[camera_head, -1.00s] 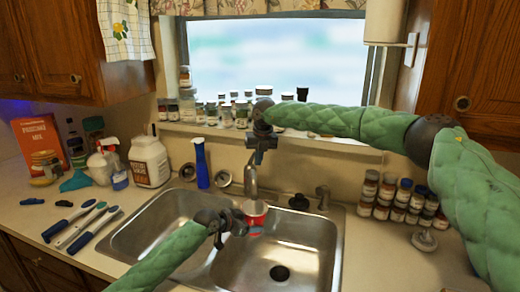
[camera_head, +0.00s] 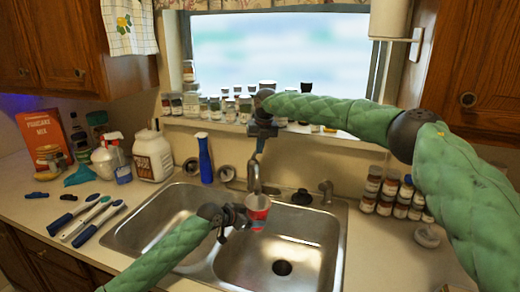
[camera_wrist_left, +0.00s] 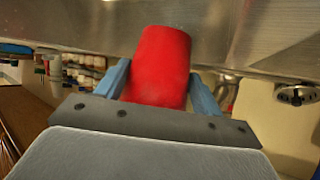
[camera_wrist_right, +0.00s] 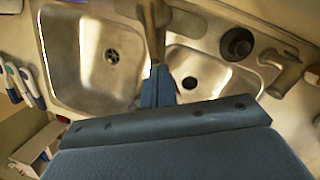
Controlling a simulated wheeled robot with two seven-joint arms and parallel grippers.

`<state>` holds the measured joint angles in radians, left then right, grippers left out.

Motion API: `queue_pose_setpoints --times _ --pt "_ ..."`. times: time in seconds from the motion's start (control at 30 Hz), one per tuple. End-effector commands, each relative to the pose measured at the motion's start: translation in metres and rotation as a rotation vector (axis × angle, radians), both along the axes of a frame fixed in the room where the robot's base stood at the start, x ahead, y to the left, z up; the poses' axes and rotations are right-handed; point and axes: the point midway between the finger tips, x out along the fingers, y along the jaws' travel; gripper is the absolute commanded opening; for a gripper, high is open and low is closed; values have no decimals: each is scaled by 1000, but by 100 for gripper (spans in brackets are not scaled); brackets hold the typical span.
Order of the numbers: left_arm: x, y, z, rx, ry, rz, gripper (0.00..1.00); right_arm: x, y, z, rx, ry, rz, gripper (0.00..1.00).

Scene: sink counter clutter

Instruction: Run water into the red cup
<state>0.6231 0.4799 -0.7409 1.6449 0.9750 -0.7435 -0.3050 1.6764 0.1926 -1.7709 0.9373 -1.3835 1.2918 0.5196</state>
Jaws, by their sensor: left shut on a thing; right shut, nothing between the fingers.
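The red cup (camera_head: 257,212) is held over the sink divider, just below the metal faucet (camera_head: 254,178). My left gripper (camera_head: 240,217) is shut on the cup's side. The left wrist view shows the red cup (camera_wrist_left: 158,65) between two blue fingers. My right gripper (camera_head: 260,147) is shut and empty at the top of the faucet. In the right wrist view its blue fingertips (camera_wrist_right: 157,85) are together, close to the faucet (camera_wrist_right: 154,30); I cannot tell whether they touch. No water stream can be made out, and the cup's inside is not clear.
The double steel sink (camera_head: 300,240) lies below both grippers. Blue-handled brushes (camera_head: 92,220) lie on the left counter. Spice jars (camera_head: 390,195) stand at right.

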Motion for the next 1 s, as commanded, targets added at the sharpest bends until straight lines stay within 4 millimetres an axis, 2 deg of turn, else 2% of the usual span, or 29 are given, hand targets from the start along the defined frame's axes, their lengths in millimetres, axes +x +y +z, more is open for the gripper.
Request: queue_pose_setpoints --times 0.2,0.57,0.77,1.0 --pt "0 0 0 0 0 0 47 11 6 9 1 0 0 0" --pt "0 0 0 0 0 0 47 11 5 9 0 0 1 0" --pt "0 0 0 0 0 0 46 2 3 5 0 1 0 0" --pt "0 0 0 0 0 0 46 -21 -1 -5 -1 2 2 0"
